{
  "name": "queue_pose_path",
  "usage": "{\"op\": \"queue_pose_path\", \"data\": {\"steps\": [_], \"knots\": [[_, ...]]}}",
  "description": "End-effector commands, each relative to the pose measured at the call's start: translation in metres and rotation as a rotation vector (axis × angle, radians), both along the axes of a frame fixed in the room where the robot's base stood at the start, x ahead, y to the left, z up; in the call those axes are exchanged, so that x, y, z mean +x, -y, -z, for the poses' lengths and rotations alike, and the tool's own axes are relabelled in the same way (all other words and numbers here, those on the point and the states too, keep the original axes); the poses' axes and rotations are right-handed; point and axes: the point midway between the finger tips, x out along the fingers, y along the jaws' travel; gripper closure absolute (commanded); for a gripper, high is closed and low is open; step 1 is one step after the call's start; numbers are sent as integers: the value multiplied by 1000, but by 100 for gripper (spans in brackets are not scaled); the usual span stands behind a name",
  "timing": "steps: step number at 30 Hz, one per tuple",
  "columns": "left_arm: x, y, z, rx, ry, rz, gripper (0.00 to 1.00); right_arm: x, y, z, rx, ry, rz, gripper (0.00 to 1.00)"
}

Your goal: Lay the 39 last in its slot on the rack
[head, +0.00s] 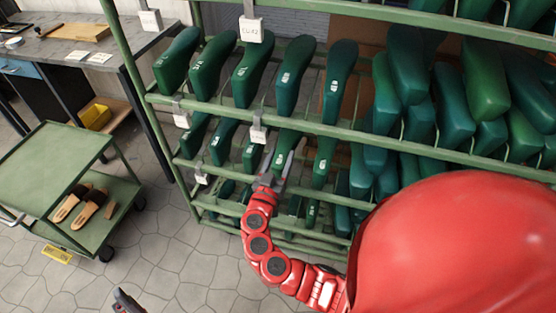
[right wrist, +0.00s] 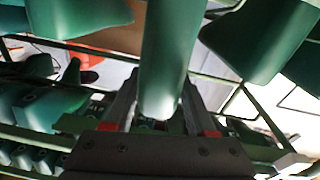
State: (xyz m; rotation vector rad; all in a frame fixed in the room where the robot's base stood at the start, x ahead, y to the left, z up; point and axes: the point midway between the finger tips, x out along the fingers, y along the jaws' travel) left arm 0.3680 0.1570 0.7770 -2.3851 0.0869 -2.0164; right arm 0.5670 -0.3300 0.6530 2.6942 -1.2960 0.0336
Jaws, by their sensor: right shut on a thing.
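My right gripper (head: 282,155) reaches into the rack's middle tier (head: 330,128) in the head view. It is shut on a green last (right wrist: 162,60), which stands between the two dark fingers in the right wrist view. In the head view this last (head: 289,140) seems to be the one between the fingers, among other green lasts in that row. I cannot read its number, and whether it rests on the rails is unclear. A dark tip at the bottom edge looks like my left gripper (head: 128,301); its jaws cannot be made out.
Several green lasts (head: 251,72) fill the upper tier, and others crowd the right side. White tags (head: 251,29) hang on the rails. A green cart (head: 60,165) with a pair of sandals (head: 82,203) stands left. A workbench (head: 60,45) is behind it. The tiled floor between is clear.

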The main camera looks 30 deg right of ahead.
Motion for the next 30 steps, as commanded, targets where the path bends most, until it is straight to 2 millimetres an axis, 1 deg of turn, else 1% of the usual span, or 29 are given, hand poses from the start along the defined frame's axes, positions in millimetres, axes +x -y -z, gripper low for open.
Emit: {"op": "queue_pose_path", "data": {"steps": [1,5,20,21,30], "knots": [[0,0,-4,0,0,0,1,2,3,-4,-3,4,2,100],[0,0,-8,0,0,0,1,9,10,-5,-3,6,2,100],[0,0,-27,0,0,0,1,33,39,-4,-2,2,3,100],[0,0,-16,0,0,0,1,32,37,5,-2,4,0,100],[0,0,3,0,0,0,1,32,37,20,-2,5,-1,100]]}}
